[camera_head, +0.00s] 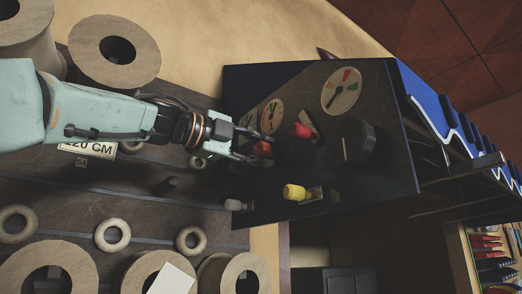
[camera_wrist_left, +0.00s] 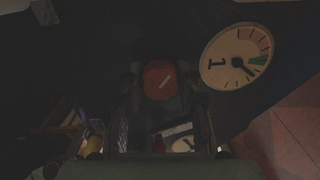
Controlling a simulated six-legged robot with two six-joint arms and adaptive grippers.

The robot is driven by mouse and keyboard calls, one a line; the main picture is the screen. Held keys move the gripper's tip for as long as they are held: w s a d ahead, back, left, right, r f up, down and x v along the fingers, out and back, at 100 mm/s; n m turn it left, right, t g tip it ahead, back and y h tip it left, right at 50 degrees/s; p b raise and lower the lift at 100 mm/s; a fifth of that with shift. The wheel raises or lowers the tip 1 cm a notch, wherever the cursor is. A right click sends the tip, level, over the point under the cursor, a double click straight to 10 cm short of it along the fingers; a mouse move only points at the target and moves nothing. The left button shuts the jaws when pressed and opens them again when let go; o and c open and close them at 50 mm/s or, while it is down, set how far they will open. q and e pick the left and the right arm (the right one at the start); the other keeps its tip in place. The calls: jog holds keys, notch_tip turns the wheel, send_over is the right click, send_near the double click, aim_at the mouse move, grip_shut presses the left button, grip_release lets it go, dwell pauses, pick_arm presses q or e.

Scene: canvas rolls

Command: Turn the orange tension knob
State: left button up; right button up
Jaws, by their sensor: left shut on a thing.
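A red-orange knob (camera_head: 263,149) with a pale pointer line is on the sloping dark control panel (camera_head: 376,95). My left gripper (camera_head: 259,148) reaches in from the left and is shut on this knob, one finger on each side. In the left wrist view the knob (camera_wrist_left: 160,79) sits between the fingers, its pointer line slanted, and the picture is dark. Another red knob (camera_head: 303,131) is close by on the right, a yellow knob (camera_head: 293,192) below it. My right gripper is not in view.
A large black knob (camera_head: 353,140) and round dials, one a gauge (camera_head: 342,91), are on the panel. A gauge (camera_wrist_left: 235,56) also shows beside the fingers in the left wrist view. Canvas rolls (camera_head: 115,50) and rings (camera_head: 112,235) fill the left side.

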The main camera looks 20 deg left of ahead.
pick_arm(q)
jog(key=m, duration=0.5)
jog(key=shift+f+m, duration=0.1)
jog(key=shift+m, duration=0.2)
jog(key=shift+f+m, duration=0.15)
jog(key=shift+m, duration=2.15)
jog(key=o, duration=1.2)
jog(key=shift+s+a, duration=0.1)
jog(key=shift+s, duration=0.05)
jog(key=shift+c, duration=0.2)
jog(key=shift+r, duration=0.2)
